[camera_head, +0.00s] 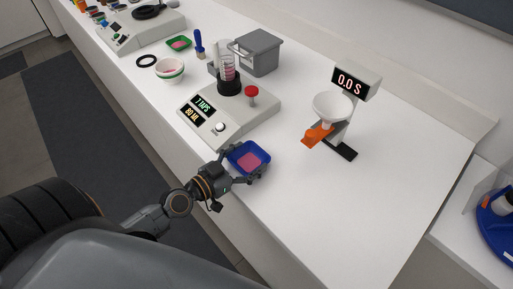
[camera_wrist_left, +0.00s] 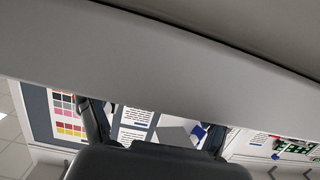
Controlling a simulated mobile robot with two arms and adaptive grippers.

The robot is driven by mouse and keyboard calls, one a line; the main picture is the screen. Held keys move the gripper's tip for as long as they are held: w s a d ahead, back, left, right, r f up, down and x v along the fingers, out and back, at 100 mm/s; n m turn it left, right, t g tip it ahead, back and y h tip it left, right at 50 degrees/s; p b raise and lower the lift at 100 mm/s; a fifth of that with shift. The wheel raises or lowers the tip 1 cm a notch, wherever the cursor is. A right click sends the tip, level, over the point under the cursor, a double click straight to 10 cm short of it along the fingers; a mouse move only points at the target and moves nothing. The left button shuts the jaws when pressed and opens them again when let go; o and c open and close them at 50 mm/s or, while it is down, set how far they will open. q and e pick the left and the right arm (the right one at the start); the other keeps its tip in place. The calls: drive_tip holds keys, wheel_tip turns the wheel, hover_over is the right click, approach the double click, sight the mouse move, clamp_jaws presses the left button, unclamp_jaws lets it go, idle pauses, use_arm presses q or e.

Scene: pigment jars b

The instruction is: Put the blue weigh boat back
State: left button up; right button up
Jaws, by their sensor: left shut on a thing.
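The blue weigh boat (camera_head: 235,152) is a small square dish with pink powder (camera_head: 249,162) in it. It is at the front edge of the white bench, in front of the tapping machine. My left gripper (camera_head: 240,169) is shut on the boat from the front, with its fingers at the boat's near side. The boat looks about level. I cannot tell whether it touches the bench. In the left wrist view, parts of the fingers show at both sides, but the boat cannot be made out. My right gripper is in neither view.
The tapping machine (camera_head: 255,118) reads "7 TAPS" and "80 ML" and holds a clear cylinder (camera_head: 226,62). A funnel stand (camera_head: 333,106) reads "0.0 S". A green boat (camera_head: 179,43), white bowl (camera_head: 169,71) and grey bin (camera_head: 261,52) stand farther back. The bench's near right is clear.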

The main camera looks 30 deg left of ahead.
sight(259, 151)
use_arm(q)
drive_tip(key=w, duration=0.1)
drive_tip(key=w+p, duration=0.1)
drive_tip(key=w+d, duration=0.1)
drive_tip(key=shift+r, duration=0.3)
drive_tip(key=shift+w+f, duration=0.15)
drive_tip(key=shift+f, duration=0.2)
drive_tip(key=o, duration=0.7)
drive_tip(key=shift+f, duration=0.15)
drive_tip(key=o, duration=0.4)
